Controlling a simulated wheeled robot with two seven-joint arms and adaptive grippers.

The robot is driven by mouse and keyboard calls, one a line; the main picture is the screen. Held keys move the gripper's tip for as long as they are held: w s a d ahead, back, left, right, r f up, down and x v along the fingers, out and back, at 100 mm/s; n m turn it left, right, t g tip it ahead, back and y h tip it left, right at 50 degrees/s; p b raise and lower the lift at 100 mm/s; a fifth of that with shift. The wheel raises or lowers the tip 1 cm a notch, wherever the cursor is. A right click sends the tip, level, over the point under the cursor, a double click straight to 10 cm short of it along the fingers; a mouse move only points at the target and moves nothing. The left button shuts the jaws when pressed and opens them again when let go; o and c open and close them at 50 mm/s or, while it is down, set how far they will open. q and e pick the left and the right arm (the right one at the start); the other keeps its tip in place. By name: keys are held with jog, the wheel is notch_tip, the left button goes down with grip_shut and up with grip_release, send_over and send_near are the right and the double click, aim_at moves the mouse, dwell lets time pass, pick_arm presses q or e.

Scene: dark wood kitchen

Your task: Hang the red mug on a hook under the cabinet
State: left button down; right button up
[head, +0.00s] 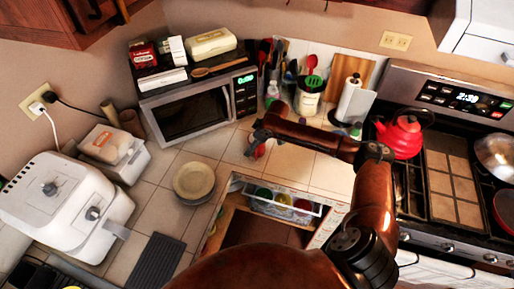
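A small red piece (256,150) shows on the tiled counter, just below the far end of my arm. It may be the red mug, but it is mostly hidden and I cannot be sure. One arm reaches up from the bottom centre, bends at the right and points back left. I take it as my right arm; its gripper (262,133) is near the red piece, with fingers too dark and small to read. I cannot tell whether they touch. My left gripper is out of view. Wooden cabinets (40,25) show at the top left; no hook is clearly visible.
A microwave (190,115) stands at the back with packages on top. A utensil crock (308,98) and paper towel roll (349,98) stand right of it. A red kettle (400,137) sits on the stove. A white air fryer (62,205) and stacked bowls (194,182) are left.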

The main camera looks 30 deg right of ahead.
jog(key=c, duration=1.3)
jog(key=shift+r, duration=0.1)
jog(key=shift+c, duration=0.2)
jog(key=shift+w+d+r, duration=0.1)
jog(key=shift+r, duration=0.45)
jog(key=v, duration=0.2)
jog(key=shift+a+r, duration=0.25)
jog(key=shift+r, duration=0.1)
jog(key=s+a+r, duration=0.1)
jog(key=s+r, duration=0.8)
jog(key=s, duration=0.4)
jog(key=shift+s+a+p, duration=0.2)
jog(key=shift+a+p, duration=0.2)
jog(key=shift+p, duration=0.05)
